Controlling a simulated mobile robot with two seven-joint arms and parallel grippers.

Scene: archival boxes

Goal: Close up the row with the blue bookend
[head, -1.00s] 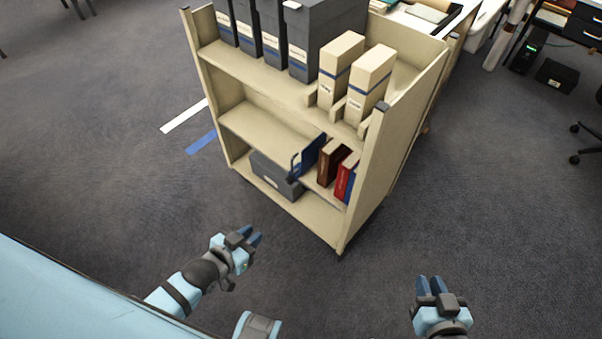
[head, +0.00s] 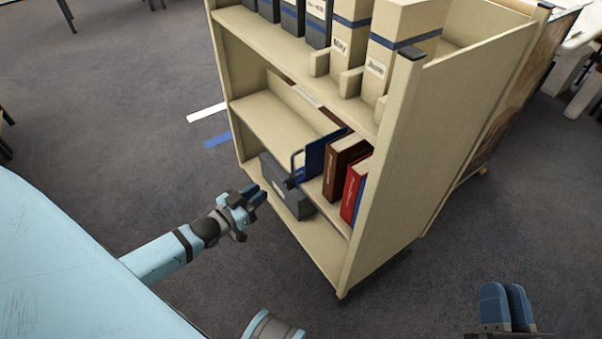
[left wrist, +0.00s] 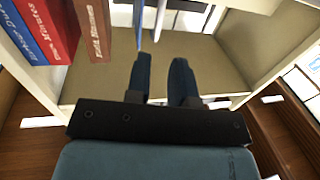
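The blue bookend (head: 312,157) stands on the cart's middle shelf, left of the books, with a narrow handle-like part at its front. A gap shows between it and the brown book (head: 345,160). Beside that stand a red book (head: 352,188) and a blue book (head: 361,197). My left gripper (head: 258,192) is in front of the cart, left of and short of the bookend. In the left wrist view its fingers (left wrist: 162,70) are apart with nothing between them; the bookend (left wrist: 138,25) shows edge-on beyond them. My right gripper (head: 508,287) is low at right, over the floor, holding nothing visible.
The cream cart (head: 385,235) has an upright end panel right of the books. A grey box (head: 285,187) lies on the bottom shelf. Cream file boxes (head: 395,50) and dark boxes fill the top shelf. The middle shelf (head: 265,120) is bare left of the bookend.

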